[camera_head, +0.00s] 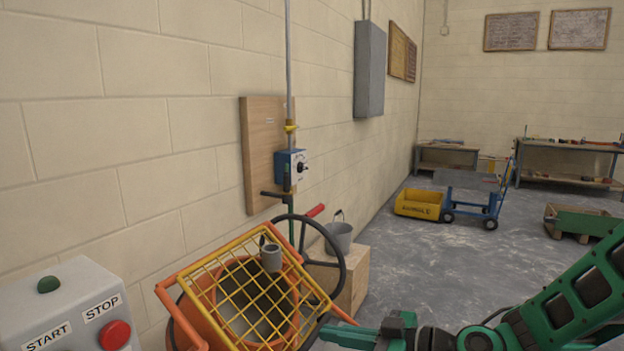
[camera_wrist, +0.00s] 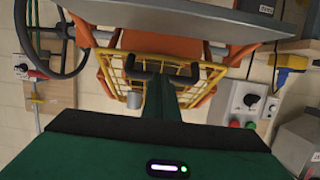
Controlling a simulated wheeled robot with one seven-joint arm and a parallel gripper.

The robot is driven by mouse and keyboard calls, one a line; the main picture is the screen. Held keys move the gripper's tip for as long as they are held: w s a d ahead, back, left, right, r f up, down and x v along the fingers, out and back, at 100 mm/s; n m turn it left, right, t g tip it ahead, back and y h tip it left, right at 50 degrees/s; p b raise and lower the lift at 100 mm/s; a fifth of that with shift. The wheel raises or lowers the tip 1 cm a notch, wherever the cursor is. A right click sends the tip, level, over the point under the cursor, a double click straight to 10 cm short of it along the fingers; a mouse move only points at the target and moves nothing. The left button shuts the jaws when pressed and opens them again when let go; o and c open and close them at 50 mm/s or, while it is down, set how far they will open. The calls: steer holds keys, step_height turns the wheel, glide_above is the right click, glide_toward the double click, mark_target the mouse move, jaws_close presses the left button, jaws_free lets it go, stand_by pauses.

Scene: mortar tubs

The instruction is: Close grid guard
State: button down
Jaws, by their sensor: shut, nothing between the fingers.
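The grid guard (camera_head: 205,279), a yellow wire grid, is tilted in front of the round mouth of the orange mixer drum (camera_head: 232,268) in the head view. I cannot tell how far it stands off the rim. A small grey cup-like piece (camera_head: 271,257) shows at its upper right. In the wrist view, the guard (camera_wrist: 205,75) is seen upside down, partly hidden behind my gripper. My gripper (camera_head: 325,334) is green and black, at the lower right of the mixer in the head view. It is shut and empty; its fingers (camera_wrist: 163,78) show in the wrist view.
A black handwheel (camera_head: 338,262) stands right of the guard. A grey bucket (camera_head: 339,236) sits on a wooden box (camera_head: 355,280). A START/STOP control box (camera_head: 70,308) is at lower left. The block wall is close behind. Open floor (camera_head: 430,275) lies to the right.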

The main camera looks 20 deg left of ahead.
steer(key=shift+s+a+f, duration=0.15)
steer(key=shift+s+f, duration=0.05)
steer(key=shift+f, duration=0.25)
steer(key=shift+r, duration=0.1)
